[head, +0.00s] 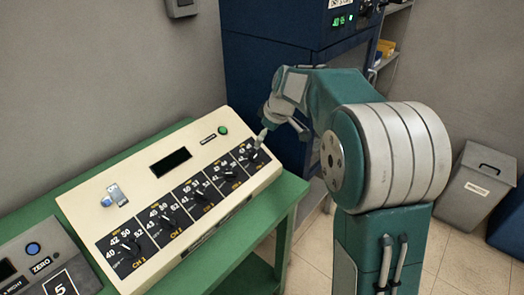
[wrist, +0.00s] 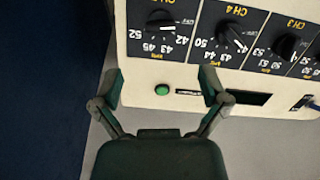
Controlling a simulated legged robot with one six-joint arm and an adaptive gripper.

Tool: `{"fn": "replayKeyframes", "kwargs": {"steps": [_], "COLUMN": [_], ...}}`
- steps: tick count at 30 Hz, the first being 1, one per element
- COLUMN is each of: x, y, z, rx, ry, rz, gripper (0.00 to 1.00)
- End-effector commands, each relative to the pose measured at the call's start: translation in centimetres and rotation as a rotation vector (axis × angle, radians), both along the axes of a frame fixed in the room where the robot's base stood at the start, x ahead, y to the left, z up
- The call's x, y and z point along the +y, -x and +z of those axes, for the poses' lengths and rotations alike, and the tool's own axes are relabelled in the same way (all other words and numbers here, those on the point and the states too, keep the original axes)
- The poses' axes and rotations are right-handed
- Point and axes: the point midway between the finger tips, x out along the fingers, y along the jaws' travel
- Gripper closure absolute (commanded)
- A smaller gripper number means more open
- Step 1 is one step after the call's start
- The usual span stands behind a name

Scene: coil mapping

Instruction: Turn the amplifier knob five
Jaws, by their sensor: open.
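The cream amplifier panel (head: 92,208) lies tilted on a green bench, with a row of black knobs on dark dials. The channel five knob (wrist: 160,25) is at the top of the wrist view, its white pointer line toward the right. In the head view its dial (head: 248,153) is at the panel's right end, partly covered by a finger. My gripper (head: 282,132) is open and empty over that end. In the wrist view my gripper (wrist: 163,84) has its fingers spread wide, with the knob beyond the fingertips and laterally between them. No contact with the knob is visible.
A green button (wrist: 162,89) shows between my fingers, and a dark display (head: 170,161) sits on the panel. The channel four knob (wrist: 231,39) is close beside. A blue cabinet (head: 262,75) stands behind my arm. A grey bin (head: 478,188) is at the right.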

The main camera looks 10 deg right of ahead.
Motion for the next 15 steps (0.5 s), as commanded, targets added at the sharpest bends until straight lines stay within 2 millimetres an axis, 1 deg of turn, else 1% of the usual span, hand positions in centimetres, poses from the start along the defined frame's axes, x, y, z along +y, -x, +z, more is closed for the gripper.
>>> {"fn": "replayKeyframes", "kwargs": {"steps": [1, 9, 12, 15], "x": [0.2, 0.1, 0.3, 0.9], "y": [-0.3, -1.9, -2.4, -2.8], "z": [-1.0, -5.6, -7.0, -8.0], "rx": [0.005, 0.005, 0.004, 0.004], "ry": [0.000, -0.011, -0.013, -0.010], "rz": [0.001, -0.002, -0.002, -0.002], "gripper": [0.06, 0.06, 0.06, 0.06]}}
